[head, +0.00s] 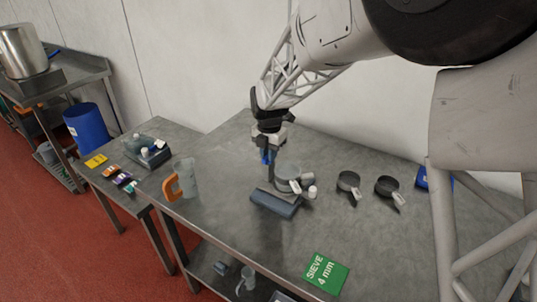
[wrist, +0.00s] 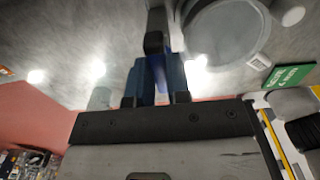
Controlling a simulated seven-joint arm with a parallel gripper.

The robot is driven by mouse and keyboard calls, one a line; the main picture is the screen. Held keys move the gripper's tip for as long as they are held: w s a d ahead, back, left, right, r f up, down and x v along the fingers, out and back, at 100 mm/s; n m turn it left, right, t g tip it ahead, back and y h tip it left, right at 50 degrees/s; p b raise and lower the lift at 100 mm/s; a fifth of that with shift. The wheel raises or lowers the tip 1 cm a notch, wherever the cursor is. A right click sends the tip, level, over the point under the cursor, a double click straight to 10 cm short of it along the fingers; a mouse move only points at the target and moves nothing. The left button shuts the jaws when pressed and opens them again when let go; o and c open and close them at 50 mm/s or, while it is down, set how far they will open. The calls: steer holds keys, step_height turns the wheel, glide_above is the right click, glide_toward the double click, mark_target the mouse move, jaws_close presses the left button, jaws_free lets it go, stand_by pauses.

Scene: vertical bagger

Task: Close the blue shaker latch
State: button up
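The shaker stands on the table with a dark blue-grey base (head: 275,203) and a round grey sieve pan (head: 287,172); the pan also shows at the upper right of the wrist view (wrist: 228,40). A blue latch handle (head: 266,157) on a dark upright bar (head: 270,173) stands at the pan's left side. My gripper (head: 268,149) points down at the blue handle from above. In the wrist view, the handle (wrist: 152,78) lies between the dark finger parts of my gripper (wrist: 155,98). Whether the fingers press on it is not clear.
A clear jug with an orange handle (head: 188,178) stands to the left. A green "SIEVE 4 mm" card (head: 326,273) lies in front. A small white-capped bottle (head: 312,192) is beside the pan.

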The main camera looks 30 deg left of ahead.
jaws_close()
